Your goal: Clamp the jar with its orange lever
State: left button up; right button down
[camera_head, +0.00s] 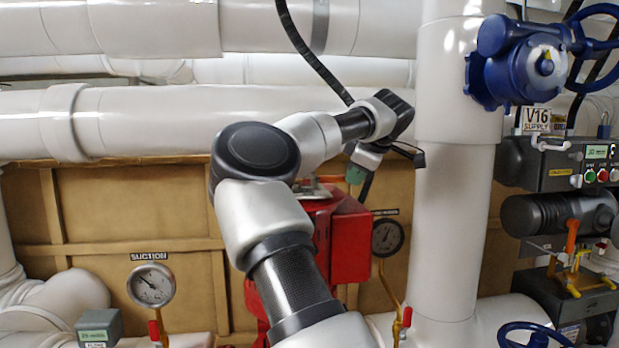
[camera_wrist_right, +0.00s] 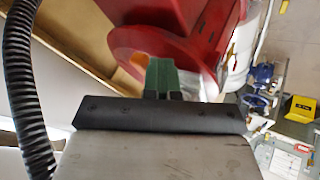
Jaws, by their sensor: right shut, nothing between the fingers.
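My right gripper (camera_head: 357,174) hangs in the middle of the head view, pointing down just in front of the red machine. In the wrist view its green and black fingers (camera_wrist_right: 160,78) are together and empty, in front of the red machine's round opening. An orange lever (camera_head: 571,237) stands upright at the far right of the head view, by a black cylindrical unit, well away from my right gripper. I cannot make out a jar clearly in either view. My left gripper is not in view.
The red machine (camera_head: 345,245) stands behind my right arm. A thick white vertical pipe (camera_head: 452,200) stands between my gripper and the orange lever. A blue valve actuator (camera_head: 515,65) and a black control box (camera_head: 550,165) are at right. A suction gauge (camera_head: 151,285) is at lower left.

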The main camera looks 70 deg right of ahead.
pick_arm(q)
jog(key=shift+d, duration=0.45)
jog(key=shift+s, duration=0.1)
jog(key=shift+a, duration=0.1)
